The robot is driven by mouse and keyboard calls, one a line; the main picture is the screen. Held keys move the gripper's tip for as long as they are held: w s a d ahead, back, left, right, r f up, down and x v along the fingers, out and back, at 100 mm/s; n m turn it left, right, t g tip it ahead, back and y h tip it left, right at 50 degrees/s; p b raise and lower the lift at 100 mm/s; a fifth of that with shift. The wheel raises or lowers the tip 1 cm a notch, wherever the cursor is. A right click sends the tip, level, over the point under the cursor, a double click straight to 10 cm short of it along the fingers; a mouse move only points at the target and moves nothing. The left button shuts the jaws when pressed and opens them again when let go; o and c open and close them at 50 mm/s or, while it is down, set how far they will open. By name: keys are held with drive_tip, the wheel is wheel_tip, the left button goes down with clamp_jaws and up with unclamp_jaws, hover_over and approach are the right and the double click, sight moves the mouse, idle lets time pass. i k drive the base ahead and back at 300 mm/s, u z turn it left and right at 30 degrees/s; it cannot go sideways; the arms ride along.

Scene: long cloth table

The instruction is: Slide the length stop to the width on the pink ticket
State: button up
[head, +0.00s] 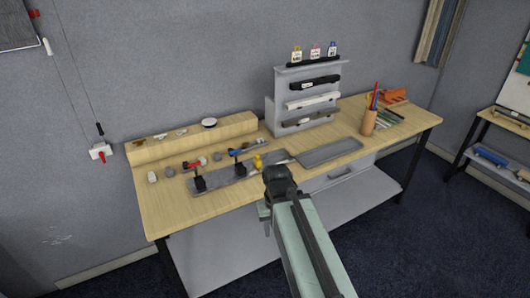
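The pink ticket (315,51) stands in the middle of a row on top of the grey rack, between a yellowish ticket (296,52) and a blue ticket (332,48). Its writing is too small to read. A grey plate (226,190) lies on the table with a red-handled fitting (197,181) and a blue-handled fitting (238,164) on it. A small yellow piece (258,162) sits at its right end. I cannot tell which piece is the length stop. My dark gripper (277,174) is over the table's front edge, just right of the plate; its fingers are unclear.
A grey rack (283,92) with several bars stands at the back. A grey tray (330,151), a pencil cup (369,122) and an orange tool (390,97) are to the right. A wooden ledge (170,148) with small items runs along the back left.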

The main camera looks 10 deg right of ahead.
sight(257, 161)
drive_tip(key=z, duration=0.1)
drive_tip(key=i, duration=1)
drive_tip(key=u, duration=0.05)
